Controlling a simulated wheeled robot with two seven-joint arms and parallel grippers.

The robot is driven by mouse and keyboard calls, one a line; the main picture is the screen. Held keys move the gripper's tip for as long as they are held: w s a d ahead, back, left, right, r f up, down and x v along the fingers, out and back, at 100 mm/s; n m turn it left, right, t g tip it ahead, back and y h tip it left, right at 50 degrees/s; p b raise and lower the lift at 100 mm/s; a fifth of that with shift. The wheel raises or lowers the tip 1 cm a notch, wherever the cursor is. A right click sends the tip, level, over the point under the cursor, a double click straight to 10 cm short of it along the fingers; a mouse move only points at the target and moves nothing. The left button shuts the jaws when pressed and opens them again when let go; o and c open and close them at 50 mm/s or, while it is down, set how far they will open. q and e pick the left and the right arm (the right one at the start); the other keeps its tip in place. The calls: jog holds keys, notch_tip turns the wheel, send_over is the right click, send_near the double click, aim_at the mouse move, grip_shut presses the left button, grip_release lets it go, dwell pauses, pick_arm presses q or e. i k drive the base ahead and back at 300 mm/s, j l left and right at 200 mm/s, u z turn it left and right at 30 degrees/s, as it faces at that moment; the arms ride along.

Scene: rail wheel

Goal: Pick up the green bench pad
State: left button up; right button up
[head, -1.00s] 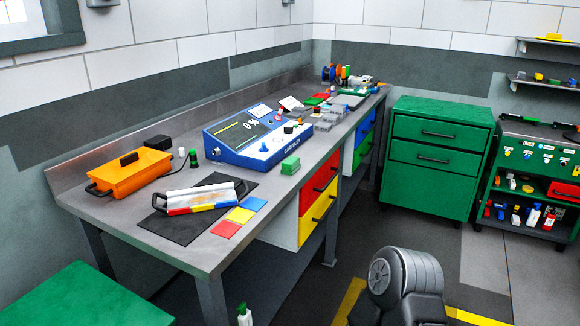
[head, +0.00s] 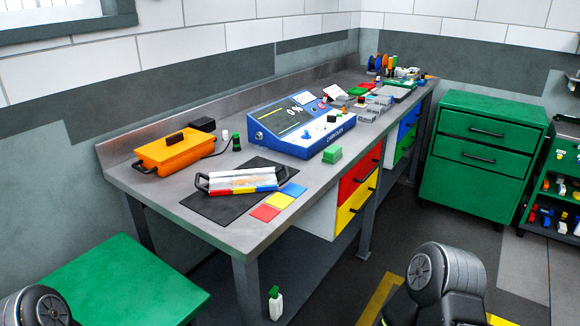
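Flat square pads lie on the workbench (head: 232,228) near its front edge: a red pad (head: 265,213), a yellow pad (head: 279,200) and a blue pad (head: 293,190). No green pad shows in that row. A small green block (head: 332,154), like a short stack, sits in front of the blue console. A flat green piece (head: 357,91) lies farther back among small parts. I cannot tell which of these is the green bench pad. Parts of my arms show at the bottom left and bottom right. Neither gripper is in view.
A blue console (head: 300,125), an orange case (head: 175,152) and a handled tray (head: 242,180) on a dark mat (head: 215,207) stand on the bench. A green-topped table (head: 120,285) is at lower left. A green cabinet (head: 480,165) stands right. A bottle (head: 275,304) is below the bench.

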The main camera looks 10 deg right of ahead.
aim_at(334, 153)
jog(key=l+u, duration=0.2)
jog(key=u, duration=0.3)
jog(key=l+u, duration=0.25)
jog(key=u, duration=0.2)
jog(key=l+u, duration=0.1)
jog(key=l, duration=0.35)
jog(key=k+l+u, duration=0.15)
jog(key=l, duration=0.3)
jog(key=l+u, duration=0.1)
jog(key=l, duration=0.35)
jog(key=k+l+u, duration=0.15)
jog(key=l, duration=0.3)
jog(key=l+u, duration=0.1)
jog(key=l, duration=0.35)
